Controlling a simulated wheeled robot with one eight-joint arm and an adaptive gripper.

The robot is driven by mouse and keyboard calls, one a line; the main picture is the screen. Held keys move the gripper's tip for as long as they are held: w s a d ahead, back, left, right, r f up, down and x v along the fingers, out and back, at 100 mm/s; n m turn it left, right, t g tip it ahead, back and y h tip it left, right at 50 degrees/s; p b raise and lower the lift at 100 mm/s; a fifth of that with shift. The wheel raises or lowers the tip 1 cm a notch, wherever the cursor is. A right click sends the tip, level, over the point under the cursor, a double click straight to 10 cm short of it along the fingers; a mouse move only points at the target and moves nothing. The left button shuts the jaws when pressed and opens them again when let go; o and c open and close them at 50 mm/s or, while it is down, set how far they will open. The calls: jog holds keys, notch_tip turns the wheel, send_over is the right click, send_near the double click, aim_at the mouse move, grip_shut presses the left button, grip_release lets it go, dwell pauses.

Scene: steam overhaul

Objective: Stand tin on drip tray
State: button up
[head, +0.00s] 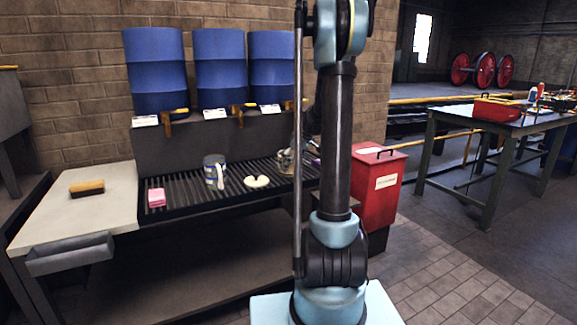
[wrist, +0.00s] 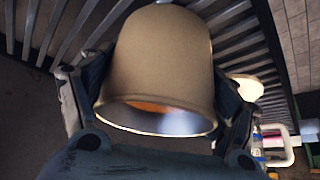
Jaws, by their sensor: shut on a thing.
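My gripper (wrist: 158,100) is shut on a tan, rounded tin (wrist: 165,55), one finger on each side. Its open rim faces the wrist camera, and its inside looks orange and shiny. The drip tray (head: 180,200) is the long black slatted grate below the blue barrels. Its slats (wrist: 75,35) show behind the tin in the wrist view. In the head view the tin (head: 284,161) appears small at the tray's right part, partly hidden by my arm. I cannot tell whether its base touches the slats.
On the tray are a pink block (head: 157,198), a dark mug-like container with a pale handle (head: 215,171) and a cream, notched disc (head: 257,182). A brush (head: 87,188) lies on the left worktop. A red bin (head: 380,185) stands right.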

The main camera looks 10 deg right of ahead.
jog(key=shift+f, duration=0.25)
jog(key=o, duration=1.7)
